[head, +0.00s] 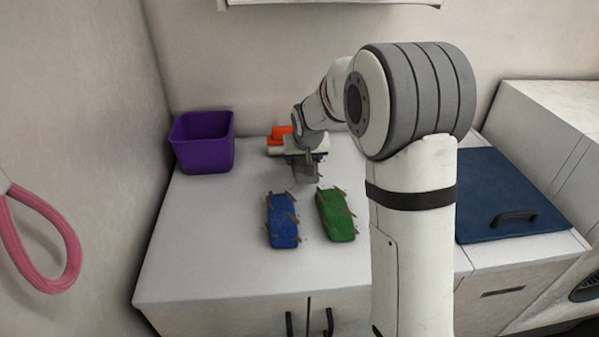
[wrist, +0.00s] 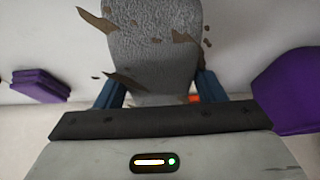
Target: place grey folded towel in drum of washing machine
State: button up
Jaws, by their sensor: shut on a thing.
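My gripper (head: 306,157) is shut on the grey folded towel (head: 307,174), over the back part of the white counter. In the wrist view the grey towel (wrist: 155,50) fills the space between the blue fingers of my gripper (wrist: 158,92). It is fuzzy, with brown flecks on and around it. I cannot tell how far it is above the counter. The white appliance with a round dark door edge at the far right, seemingly the washing machine (head: 549,310), is cut off by the frame. The inside of its drum is hidden.
A blue towel (head: 281,222) and a green towel (head: 336,215) lie on the counter (head: 215,250) in front of my gripper. A purple bin (head: 203,143) stands at back left. An orange object (head: 283,133) is behind my gripper. A dark blue lid (head: 508,192) with a handle lies right.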

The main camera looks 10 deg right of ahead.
notch_tip(320, 180, down, 4)
jog(key=shift+s+a+f, duration=0.1)
jog(key=shift+f, duration=0.1)
jog(key=o, duration=0.6)
jog(key=shift+f, duration=0.15)
jog(key=o, duration=0.5)
jog(key=shift+c, duration=0.2)
